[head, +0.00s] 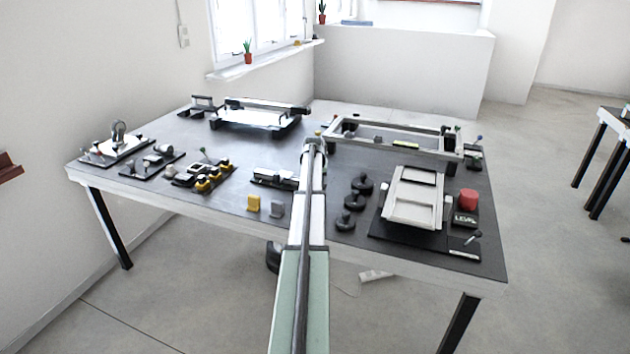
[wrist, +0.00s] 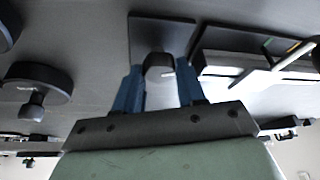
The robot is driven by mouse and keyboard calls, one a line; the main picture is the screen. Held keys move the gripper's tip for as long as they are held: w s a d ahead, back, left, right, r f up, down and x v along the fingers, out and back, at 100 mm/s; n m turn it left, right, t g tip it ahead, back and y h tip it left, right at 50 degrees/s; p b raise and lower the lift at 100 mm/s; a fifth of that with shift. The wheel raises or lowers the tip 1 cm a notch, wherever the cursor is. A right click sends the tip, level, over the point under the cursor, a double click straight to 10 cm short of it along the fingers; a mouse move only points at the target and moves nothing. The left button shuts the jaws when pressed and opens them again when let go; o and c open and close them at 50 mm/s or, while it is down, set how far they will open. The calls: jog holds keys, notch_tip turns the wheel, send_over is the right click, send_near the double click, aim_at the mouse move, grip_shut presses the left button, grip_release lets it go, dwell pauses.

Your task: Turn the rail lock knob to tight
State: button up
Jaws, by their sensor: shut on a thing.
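A pale grey knob (wrist: 158,69) stands between the two blue fingers of my gripper (wrist: 160,84) in the wrist view. A dark square plate (wrist: 163,32) lies behind the knob. My gripper is shut on the knob, with one finger on each side. In the head view my arm reaches over the middle of the table and covers the knob and the fingers. The knob's marks and its turned angle cannot be read. A short rail unit (head: 273,178) lies just left of my arm; it seems to be the block (wrist: 232,63) at the right of the wrist view.
Several black round knobs (head: 351,201) stand right of my arm; one black knob (wrist: 37,90) shows in the wrist view. A red button (head: 468,199) is at right.

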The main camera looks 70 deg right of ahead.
jog(key=m+g, duration=0.1)
jog(key=m, duration=0.2)
jog(key=shift+w+m, duration=0.15)
jog(key=shift+m, duration=0.25)
jog(key=m+g, duration=0.2)
jog(key=m, duration=0.2)
jog(key=shift+w+d+m, duration=0.1)
jog(key=shift+m, duration=0.2)
jog(key=m, duration=0.2)
jog(key=m+g+y, duration=0.1)
jog(key=m, duration=0.1)
jog(key=shift+w+g, duration=0.1)
jog(key=shift+g, duration=0.2)
jog(key=shift+m+g+y, duration=0.3)
jog(key=shift+m+y, duration=0.2)
jog(key=shift+m, duration=1)
jog(key=o, duration=1.1)
jog(key=shift+c, duration=0.2)
jog(key=v, duration=1.3)
jog(key=shift+w+r, duration=0.2)
jog(key=shift+r, duration=0.15)
